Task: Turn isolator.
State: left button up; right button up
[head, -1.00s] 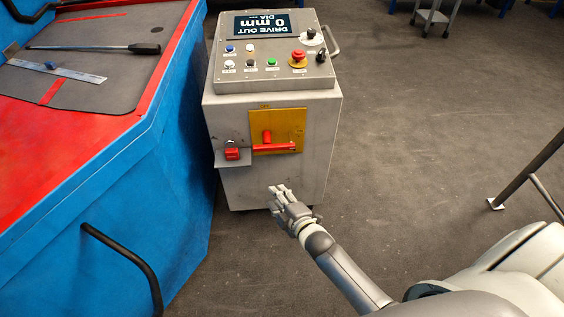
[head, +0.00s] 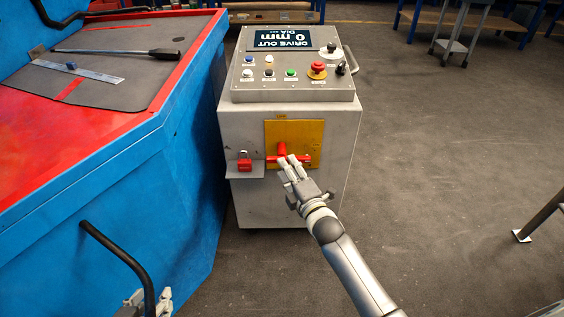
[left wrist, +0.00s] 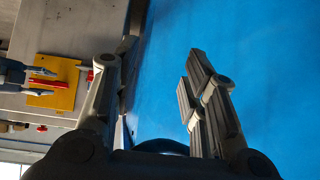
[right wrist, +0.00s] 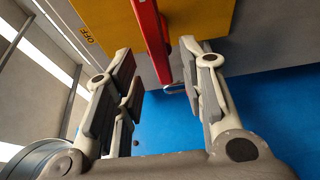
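The red isolator handle (head: 304,160) sits on a yellow plate (head: 312,134) on the front of a grey control cabinet. Its bar is level in the head view. My right gripper (head: 291,163) is at the handle, its fingertips overlapping the bar. In the right wrist view the red handle (right wrist: 150,35) runs between the two spread fingers (right wrist: 160,65), which are not closed on it. An "OFF" label (right wrist: 88,34) shows on the plate. My left gripper (head: 146,302) is low beside the blue machine. The left wrist view shows it (left wrist: 150,75) open and empty.
A red padlock-like block (head: 245,164) sits on a small ledge left of the plate. The cabinet top (head: 258,91) carries a display and several buttons. The blue machine (head: 175,150) with a black rail (head: 120,254) stands left.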

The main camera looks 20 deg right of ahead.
jog(key=w, duration=0.3)
jog(key=w+b, duration=0.1)
jog(key=shift+w+a, duration=0.15)
jog(key=shift+a, duration=0.1)
pick_arm(q)
jog(key=w+d+r+t+h, duration=0.1)
jog(key=w+d+r+t, duration=0.1)
jog(key=w+r+t, duration=0.2)
jog(key=shift+w+r, duration=0.25)
jog(key=shift+r, duration=0.5)
pick_arm(e)
jog(key=shift+w, duration=0.3)
jog(key=shift+c, duration=0.5)
grip_shut()
